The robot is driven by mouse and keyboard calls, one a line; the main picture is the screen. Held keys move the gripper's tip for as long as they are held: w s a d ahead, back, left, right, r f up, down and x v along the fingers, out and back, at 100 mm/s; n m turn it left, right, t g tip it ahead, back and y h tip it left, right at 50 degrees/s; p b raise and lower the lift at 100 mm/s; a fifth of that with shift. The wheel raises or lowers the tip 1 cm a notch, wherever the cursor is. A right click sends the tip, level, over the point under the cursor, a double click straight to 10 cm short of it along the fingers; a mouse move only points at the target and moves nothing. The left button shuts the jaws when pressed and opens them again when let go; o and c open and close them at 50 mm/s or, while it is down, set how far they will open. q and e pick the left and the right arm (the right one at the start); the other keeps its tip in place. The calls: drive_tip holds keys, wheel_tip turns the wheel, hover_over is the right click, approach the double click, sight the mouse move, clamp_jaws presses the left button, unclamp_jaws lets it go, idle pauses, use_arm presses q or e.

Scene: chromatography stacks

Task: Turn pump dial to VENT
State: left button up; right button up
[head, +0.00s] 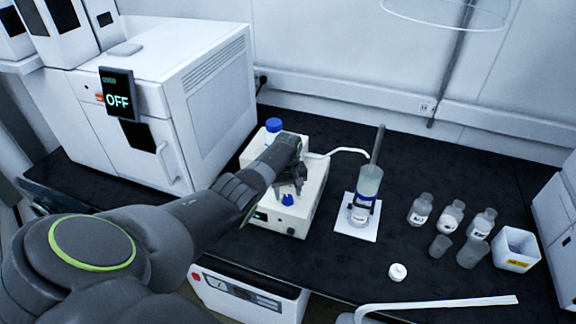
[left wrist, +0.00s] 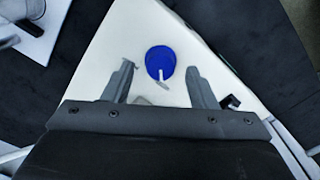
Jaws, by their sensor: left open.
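The pump (head: 308,207) is a white box on the black bench, partly hidden behind my left arm. Its blue dial (head: 288,200) sits on the pump just beyond my left gripper (head: 290,186). My left gripper (left wrist: 160,72) is open, with one finger on each side of the dial's lower part in that view. I cannot tell whether the fingers touch it. No VENT marking is legible. My right gripper is not in view.
A glass column (head: 369,182) stands on a white pad right of the pump, with a thin white tube near its top. Several small bottles (head: 451,215) and a white bin (head: 516,249) stand farther right. A large white instrument (head: 215,95) reading OFF stands at left.

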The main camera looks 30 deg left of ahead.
sight(288, 197)
use_arm(q)
wheel_tip(288, 197, up, 16)
drive_tip(key=b, duration=0.1)
idle(0.4)
idle(0.3)
